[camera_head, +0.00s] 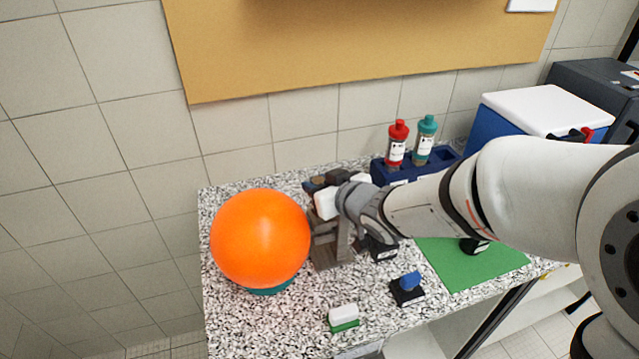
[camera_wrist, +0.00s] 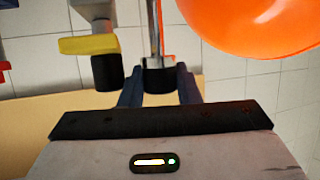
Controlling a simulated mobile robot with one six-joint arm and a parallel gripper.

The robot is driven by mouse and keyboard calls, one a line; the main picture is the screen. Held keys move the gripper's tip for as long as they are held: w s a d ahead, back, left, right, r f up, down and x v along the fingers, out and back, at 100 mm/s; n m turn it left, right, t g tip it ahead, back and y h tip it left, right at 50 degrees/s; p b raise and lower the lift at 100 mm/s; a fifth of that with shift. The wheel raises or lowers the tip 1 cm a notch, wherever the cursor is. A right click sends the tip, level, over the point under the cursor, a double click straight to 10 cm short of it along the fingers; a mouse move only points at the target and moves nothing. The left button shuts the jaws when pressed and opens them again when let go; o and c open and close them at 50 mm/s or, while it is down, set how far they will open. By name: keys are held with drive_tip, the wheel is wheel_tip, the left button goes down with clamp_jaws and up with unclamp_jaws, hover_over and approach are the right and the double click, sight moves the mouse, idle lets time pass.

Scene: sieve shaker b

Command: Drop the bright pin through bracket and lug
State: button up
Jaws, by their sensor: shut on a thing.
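In the wrist view my gripper (camera_wrist: 158,92) is shut on the black head of the bright pin (camera_wrist: 154,32). The pin's shiny shaft runs from between the fingers to the picture's top edge; its far end is out of view. To its left stand a grey post, a yellow piece (camera_wrist: 88,44) and a black cylinder (camera_wrist: 107,72), apart from the pin. In the head view a grey-brown stand (camera_head: 327,255) sits beside the orange ball, partly covered by my wrist. I cannot make out the bracket and lug holes or the pin there.
The large orange ball (camera_head: 260,237) rests on a teal base left of the stand; it also shows in the wrist view (camera_wrist: 255,20). A blue knob (camera_head: 410,281), a white-and-green block (camera_head: 344,317) and a green mat (camera_head: 485,268) lie in front. Red (camera_head: 397,143) and teal (camera_head: 425,138) bottles stand behind.

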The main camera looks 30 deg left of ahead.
drive_tip(key=shift+f+b, duration=1.15)
drive_tip(key=shift+f, duration=0.2)
drive_tip(key=o, duration=1.1)
drive_tip(key=shift+s, duration=0.15)
drive_tip(key=shift+d, duration=0.15)
drive_tip(key=v, duration=0.7)
drive_tip(key=shift+s+d+r, duration=0.1)
drive_tip(key=shift+s+r, duration=0.1)
drive_tip(key=shift+s, duration=0.1)
